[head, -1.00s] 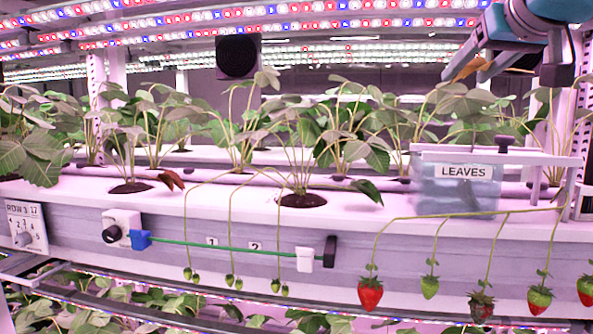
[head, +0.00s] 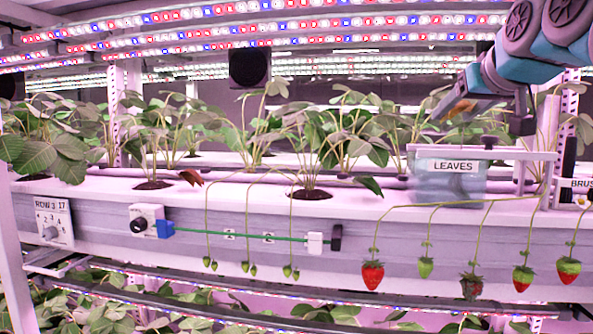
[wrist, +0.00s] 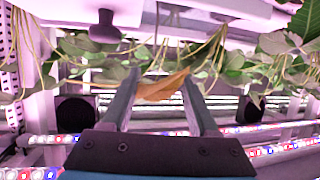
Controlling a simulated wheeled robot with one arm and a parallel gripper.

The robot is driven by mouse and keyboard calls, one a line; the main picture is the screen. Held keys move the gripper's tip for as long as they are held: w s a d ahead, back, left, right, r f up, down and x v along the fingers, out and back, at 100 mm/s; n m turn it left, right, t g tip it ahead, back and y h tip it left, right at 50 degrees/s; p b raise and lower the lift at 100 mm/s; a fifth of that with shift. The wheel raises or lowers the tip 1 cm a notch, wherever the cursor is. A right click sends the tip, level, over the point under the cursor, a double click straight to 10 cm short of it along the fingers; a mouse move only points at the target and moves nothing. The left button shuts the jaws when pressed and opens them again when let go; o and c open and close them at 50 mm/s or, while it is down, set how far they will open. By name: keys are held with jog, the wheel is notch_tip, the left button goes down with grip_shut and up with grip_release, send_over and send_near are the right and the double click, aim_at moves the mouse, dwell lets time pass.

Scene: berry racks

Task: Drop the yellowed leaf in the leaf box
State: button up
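The yellowed leaf (head: 461,106) is orange-brown and hangs at my gripper (head: 446,112). In the wrist view the leaf (wrist: 163,87) spans the space between the fingertips of my gripper (wrist: 160,85), which hold it. The leaf box (head: 450,190) is a clear, bluish container labelled LEAVES at the front edge of the white planting gutter, under a pale bar. My gripper and the leaf appear above the box in the head view. Whether they are directly over its opening is hard to tell.
Strawberry plants (head: 345,140) stand behind the box. Red and green berries (head: 372,275) hang in front of the gutter. A dark knob (head: 487,142) sits above the box. A BRUSH-labelled holder (head: 580,184) is at the right edge. A green rod (head: 240,236) runs along the front.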

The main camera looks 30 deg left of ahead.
aim_at(463, 107)
jog(key=o, duration=0.5)
jog(key=shift+v, duration=3.85)
